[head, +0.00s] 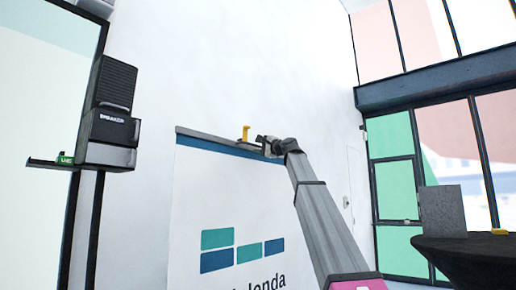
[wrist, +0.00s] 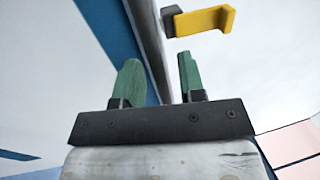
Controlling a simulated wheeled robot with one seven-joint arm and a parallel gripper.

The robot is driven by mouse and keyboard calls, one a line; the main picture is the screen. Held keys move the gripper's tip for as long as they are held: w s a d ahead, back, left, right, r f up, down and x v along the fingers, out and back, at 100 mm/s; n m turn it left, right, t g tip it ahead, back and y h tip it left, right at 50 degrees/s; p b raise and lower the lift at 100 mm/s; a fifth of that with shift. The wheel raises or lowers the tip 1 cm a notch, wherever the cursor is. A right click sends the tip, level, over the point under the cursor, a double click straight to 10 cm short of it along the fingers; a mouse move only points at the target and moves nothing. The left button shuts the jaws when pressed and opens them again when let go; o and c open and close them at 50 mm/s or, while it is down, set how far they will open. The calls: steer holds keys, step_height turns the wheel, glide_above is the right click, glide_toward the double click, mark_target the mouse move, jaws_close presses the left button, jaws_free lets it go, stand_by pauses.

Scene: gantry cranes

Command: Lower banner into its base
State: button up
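The banner (head: 215,205) is a white sheet with a blue strip along its top and green and blue blocks with partly hidden lettering. It hangs extended, with a grey top bar (head: 205,136). A yellow hook-shaped piece (head: 245,133) sits at the bar; it also shows in the wrist view (wrist: 205,20). My gripper (head: 266,146) is at the bar, right of the yellow piece. In the wrist view its green fingers (wrist: 158,78) stand apart with the bar (wrist: 150,45) running between them, small gaps showing beside it. The banner's base is out of view.
A dark stand at the left carries black boxes (head: 110,112) and a small green item (head: 66,158) on a shelf. At right is a round dark table (head: 470,255) with a grey panel (head: 442,210). A white wall stands behind the banner.

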steer(key=shift+w+a, duration=0.2)
steer(key=shift+a, duration=0.05)
